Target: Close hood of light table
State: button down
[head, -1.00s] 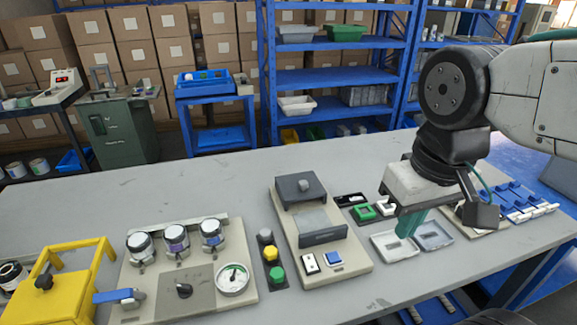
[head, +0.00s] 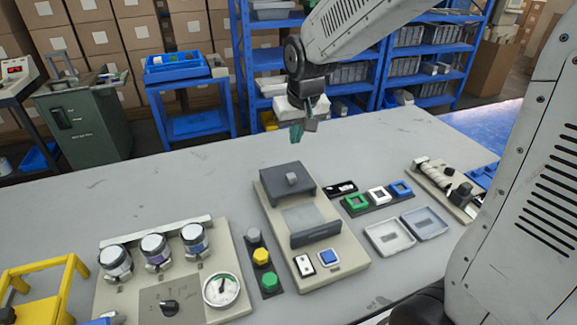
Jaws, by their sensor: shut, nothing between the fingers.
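The light table appears to be the beige unit (head: 277,235) in the middle of the bench, with a pale pane (head: 303,218) on top. A dark grey box-like hood (head: 278,181) with a small grey knob (head: 292,179) sits at its far end, leaving the pane uncovered. A dark upright plate (head: 316,233) stands at the near side of the pane. My gripper (head: 297,137) has teal fingers and is shut and empty. It is in the air above the far part of the bench, beyond the hood and apart from it.
A panel with three jars and a dial gauge (head: 222,290) is left of the unit, with a strip of coloured buttons (head: 261,256) between. Right are coloured square frames (head: 378,195), shallow trays (head: 389,238) and a roller device (head: 447,187). The far bench is clear.

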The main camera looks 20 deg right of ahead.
jog(key=w+f, duration=0.3)
jog(key=w, duration=0.1)
send_near(282, 168)
jog(key=x, duration=0.5)
jog(key=shift+s+f, duration=0.1)
jog(key=shift+f, duration=0.1)
jog(key=shift+s+r, duration=0.1)
jog(key=shift+s, duration=1.7)
